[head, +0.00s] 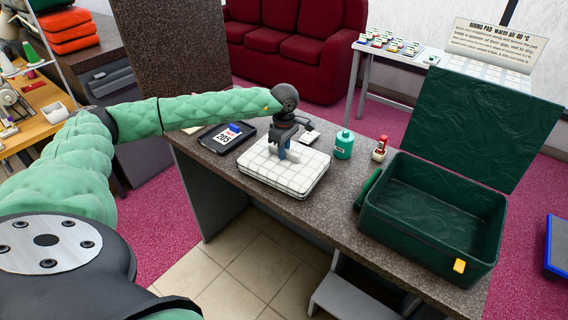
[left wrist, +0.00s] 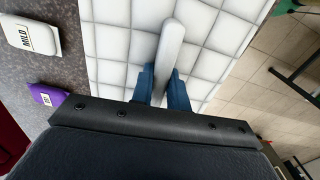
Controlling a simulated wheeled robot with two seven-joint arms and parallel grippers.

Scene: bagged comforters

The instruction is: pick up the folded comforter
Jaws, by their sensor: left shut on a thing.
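The folded comforter (head: 308,178) is a white, quilted, flat pack lying on the grey speckled counter (head: 330,228). It fills the upper middle of the left wrist view (left wrist: 112,45), where a pale strap or handle (left wrist: 170,45) stands up from it. My left gripper (head: 284,153) is over the comforter with its blue fingers pointing down. In the left wrist view the two blue fingers (left wrist: 164,78) are shut on this handle, one on each side. The comforter appears to rest on the counter. My right gripper is in neither view.
An open green box (head: 425,222) with its lid raised stands right of the comforter. Between them are a teal jar (head: 343,145) and a small red-and-white bottle (head: 380,148). A black pad marked 205 (head: 226,136) lies behind left. The counter's front edge is close.

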